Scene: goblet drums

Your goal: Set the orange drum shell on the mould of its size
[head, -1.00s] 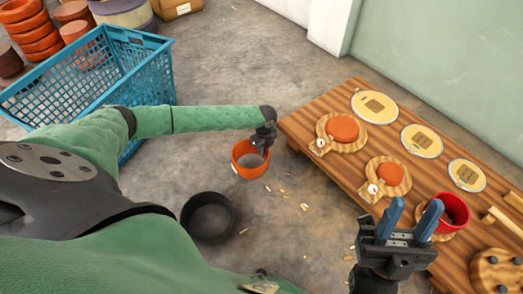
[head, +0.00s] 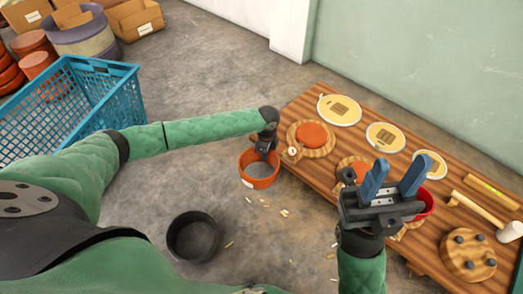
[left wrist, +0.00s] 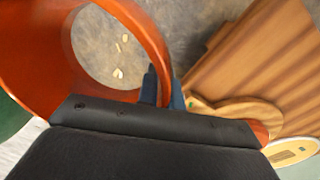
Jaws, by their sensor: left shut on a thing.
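The orange drum shell (head: 260,176) is an open ring with a small white label. My left gripper (head: 266,150) is shut on its rim and holds it over the floor, left of the table's edge. In the left wrist view the shell (left wrist: 152,38) fills the upper left, its wall between the blue fingers (left wrist: 163,88). A larger mould with an orange disc (head: 311,135) stands on the table, right of the shell. A smaller mould with an orange disc (head: 356,172) is partly hidden behind my right gripper (head: 396,178), which is open and empty. A red shell (head: 426,202) sits behind that gripper.
The wooden table (head: 345,125) carries several pale round skins (head: 340,109), a mallet (head: 484,216) and a round block with dark pegs (head: 468,254). A black bucket (head: 193,237) and a blue crate (head: 68,108) stand on the floor. Wood chips lie below the shell.

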